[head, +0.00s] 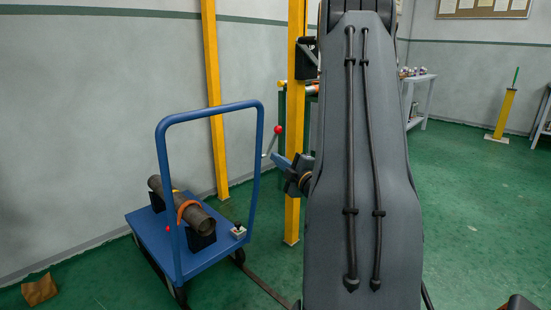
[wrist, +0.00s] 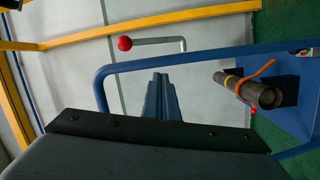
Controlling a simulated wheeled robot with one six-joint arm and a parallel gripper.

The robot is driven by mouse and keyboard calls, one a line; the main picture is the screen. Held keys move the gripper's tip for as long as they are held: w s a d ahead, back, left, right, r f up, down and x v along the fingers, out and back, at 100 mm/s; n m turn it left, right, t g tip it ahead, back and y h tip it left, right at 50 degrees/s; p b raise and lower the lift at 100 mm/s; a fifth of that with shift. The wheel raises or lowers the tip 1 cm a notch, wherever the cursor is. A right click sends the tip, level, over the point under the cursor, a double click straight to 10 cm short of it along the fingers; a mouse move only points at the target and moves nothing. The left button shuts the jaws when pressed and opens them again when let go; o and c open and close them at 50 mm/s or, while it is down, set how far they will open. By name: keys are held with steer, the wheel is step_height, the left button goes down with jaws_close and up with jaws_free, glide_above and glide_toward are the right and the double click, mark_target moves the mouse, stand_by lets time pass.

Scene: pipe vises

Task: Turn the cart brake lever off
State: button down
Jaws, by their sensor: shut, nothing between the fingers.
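The brake lever is a grey bent rod with a red ball knob (head: 278,130), at the right upright of the blue cart handle (head: 212,112). In the wrist view the lever (wrist: 155,41) meets the upper rail of the handle (wrist: 215,55), its red knob pointing left. My gripper (head: 274,157) has blue fingers and is shut and empty, just right of the handle and below the knob. In the wrist view my fingertips (wrist: 160,75) are just below the rail and lever, apart in the picture. Actual contact cannot be told.
The cart deck (head: 190,260) carries a dark pipe (head: 192,212) with an orange strap and a small box (head: 238,231). A yellow post (head: 292,215) stands close behind my gripper.

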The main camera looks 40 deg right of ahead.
mark_target(273, 141)
steer(key=s+d+f+n+t+b, duration=0.2)
steer(key=s+d+n+t+b, duration=0.15)
steer(key=s+d, duration=0.2)
steer(key=a+r+b+x, duration=0.1)
steer(key=b+x, duration=0.2)
steer(key=x, duration=1)
steer(key=shift+m, duration=0.35)
steer(key=shift+s+d+t, duration=0.1)
steer(key=shift+s+t, duration=0.05)
steer(key=shift+t, duration=0.1)
